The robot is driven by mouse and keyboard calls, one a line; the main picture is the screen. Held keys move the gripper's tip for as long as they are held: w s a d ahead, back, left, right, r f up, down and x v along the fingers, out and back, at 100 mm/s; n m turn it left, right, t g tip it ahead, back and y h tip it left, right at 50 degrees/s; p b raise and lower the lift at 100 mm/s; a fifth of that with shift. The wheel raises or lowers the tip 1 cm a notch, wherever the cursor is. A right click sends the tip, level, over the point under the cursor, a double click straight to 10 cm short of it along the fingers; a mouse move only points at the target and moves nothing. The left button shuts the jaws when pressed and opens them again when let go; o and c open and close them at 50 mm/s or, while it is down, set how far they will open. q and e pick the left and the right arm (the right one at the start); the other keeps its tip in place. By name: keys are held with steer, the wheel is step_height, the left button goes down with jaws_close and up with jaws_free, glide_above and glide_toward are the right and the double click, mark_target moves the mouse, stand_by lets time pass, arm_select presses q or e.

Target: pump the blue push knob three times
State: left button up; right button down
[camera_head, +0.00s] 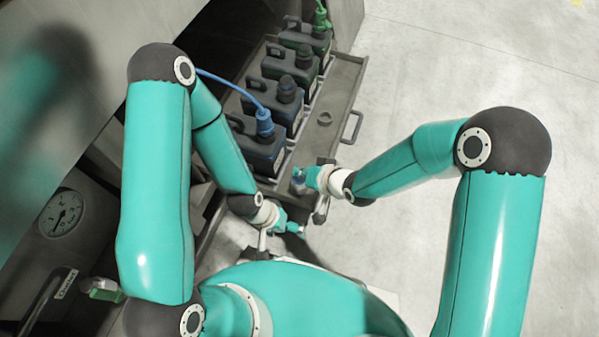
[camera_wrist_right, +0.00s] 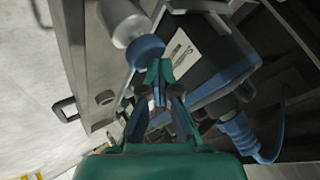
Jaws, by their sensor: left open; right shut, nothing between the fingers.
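The blue push knob (camera_wrist_right: 145,47) is a round blue cap on a pale cylinder (camera_wrist_right: 121,20) in the right wrist view. In the head view it is small and partly hidden beside my right gripper (camera_head: 309,177), at the near end of the tray. My right gripper also shows in the right wrist view (camera_wrist_right: 160,72); its fingers are shut and empty. Its fingertips overlap the edge of the knob in that view; I cannot tell whether they touch it. My left gripper (camera_head: 297,229) is open and empty, lower in the head view and apart from the knob.
Several dark canisters stand in a row on a metal tray (camera_head: 343,87) with a side handle (camera_head: 352,127). A blue hose (camera_head: 232,85) runs to the nearest canister's blue cap (camera_head: 265,122). A gauge (camera_head: 60,214) is on the machine at left. The floor at right is clear.

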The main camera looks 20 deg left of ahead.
steer(key=shift+s+f+b, duration=0.1)
steer(key=shift+f+b, duration=0.25)
steer(key=shift+f, duration=0.2)
stand_by(0.4)
steer(key=shift+r+p, duration=1.35)
steer(key=shift+r, duration=0.4)
steer(key=shift+f+b, duration=0.35)
steer(key=shift+b, duration=0.05)
steer(key=shift+f+b, duration=1.15)
steer(key=shift+f, duration=0.25)
stand_by(0.6)
steer(key=shift+r, duration=0.1)
steer(key=shift+r+p, duration=1.35)
steer(key=shift+r, duration=0.3)
